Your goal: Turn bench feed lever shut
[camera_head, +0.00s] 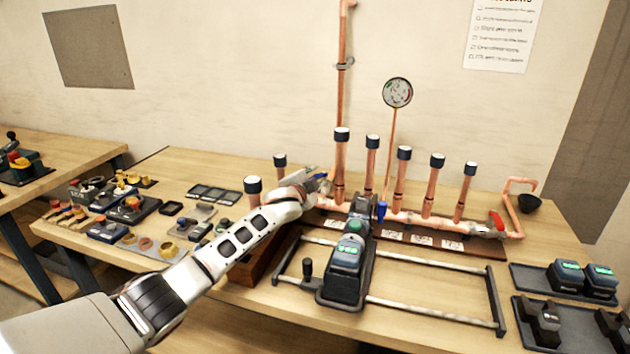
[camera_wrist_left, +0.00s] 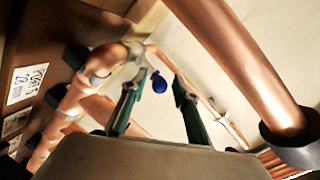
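The copper manifold (camera_head: 400,216) runs along the back of the bench with several capped upright pipes. A red lever (camera_head: 497,220) sits at its right end. A blue lever (camera_head: 381,211) hangs at its middle. No readable label tells which lever is the bench feed lever. My left gripper (camera_head: 318,182) is at the manifold's left end, beside an upright pipe. In the left wrist view its two dark fingers (camera_wrist_left: 156,108) are apart with nothing gripped. A blue rounded part (camera_wrist_left: 159,83) shows beyond and between them, apparently not touched. My right gripper is out of view.
A dark device with a green display (camera_head: 345,262) stands on a rail frame (camera_head: 430,312) before the manifold. A pressure gauge (camera_head: 397,93) rises behind. Trays with green-lit blocks (camera_head: 583,277) lie at right. Several small parts crowd the bench's left side.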

